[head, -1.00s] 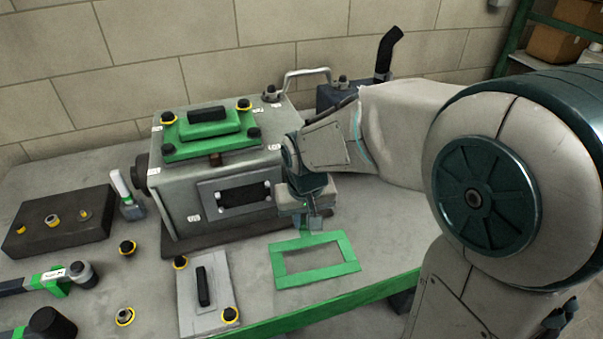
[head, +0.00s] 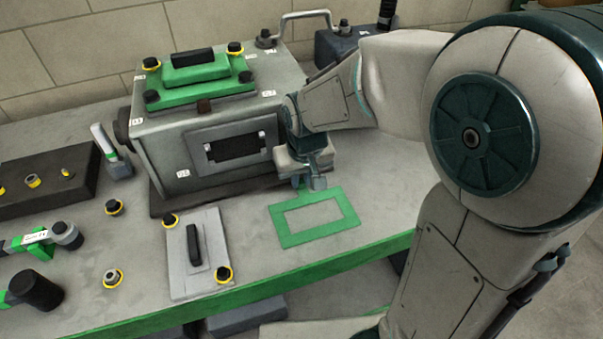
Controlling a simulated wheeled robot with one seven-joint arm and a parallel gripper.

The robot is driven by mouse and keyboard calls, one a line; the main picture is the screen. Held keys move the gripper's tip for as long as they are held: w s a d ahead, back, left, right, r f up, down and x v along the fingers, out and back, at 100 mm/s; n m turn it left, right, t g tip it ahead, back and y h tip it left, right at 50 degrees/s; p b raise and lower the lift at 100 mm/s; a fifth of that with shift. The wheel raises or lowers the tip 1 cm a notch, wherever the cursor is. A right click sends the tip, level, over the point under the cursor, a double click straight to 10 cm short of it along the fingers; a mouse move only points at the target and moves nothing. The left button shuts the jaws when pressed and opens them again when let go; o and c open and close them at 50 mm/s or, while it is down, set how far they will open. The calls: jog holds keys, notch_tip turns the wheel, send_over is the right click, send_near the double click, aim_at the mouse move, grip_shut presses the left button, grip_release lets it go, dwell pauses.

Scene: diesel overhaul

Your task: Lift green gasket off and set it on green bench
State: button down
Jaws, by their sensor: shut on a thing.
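The green gasket (head: 285,237) is a flat rectangular frame with an open middle. It lies level over the grey top of the green-edged bench (head: 375,220), right of the grey cover plate. I cannot tell whether it touches the top or hangs just above it. My gripper (head: 314,184) points down at the gasket's far edge and is shut on it, by a small green tab there. The fingertips partly hide the tab. The engine block (head: 165,155) stands behind, its front window (head: 235,146) uncovered.
A grey cover plate (head: 211,245) with a black handle lies left of the gasket. A green-topped cover (head: 200,78) sits on the block. A dark tray (head: 50,183) and several loose bolts are at left. The bench's green front edge (head: 300,278) is close in front of the gasket.

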jog(key=c, duration=1.3)
grip_release()
notch_tip(320, 180, up, 14)
jog(key=s+p, duration=0.1)
jog(key=s, duration=0.2)
jog(key=s+d+f+m+p, duration=0.3)
jog(key=s+d, duration=0.6)
jog(key=d, duration=0.2)
jog(key=shift+d+t+h, duration=0.3)
